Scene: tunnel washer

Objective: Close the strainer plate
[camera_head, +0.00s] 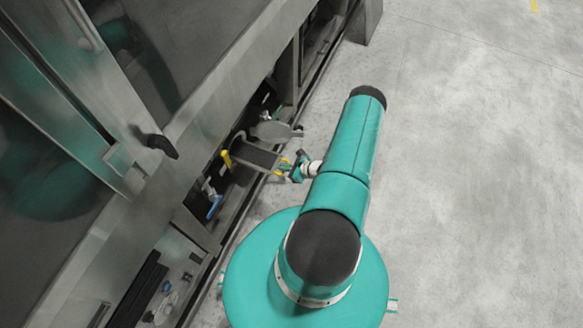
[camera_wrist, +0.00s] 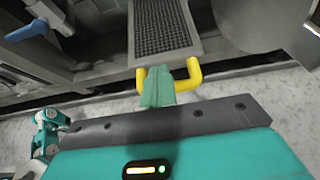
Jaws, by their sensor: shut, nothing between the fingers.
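The strainer plate (camera_wrist: 166,28) is a grey framed mesh panel with a yellow U-shaped handle (camera_wrist: 194,72) at its near end. In the head view the plate (camera_head: 256,157) sticks out from the low opening in the machine's side, its handle end toward my arm. My gripper (camera_wrist: 157,74) is shut, its green fingers overlapping the middle of the handle in the wrist view. The fingers hide part of the handle bar, and I cannot tell whether they touch it. In the head view my gripper (camera_head: 288,168) is at the plate's outer end.
A round grey cover (camera_head: 272,131) stands beside the plate; it also shows in the wrist view (camera_wrist: 262,22). A blue lever (camera_head: 214,206) and a yellow part (camera_head: 226,159) are in the opening. A dark knob (camera_head: 161,145) juts out above. The concrete floor (camera_head: 470,170) at right is clear.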

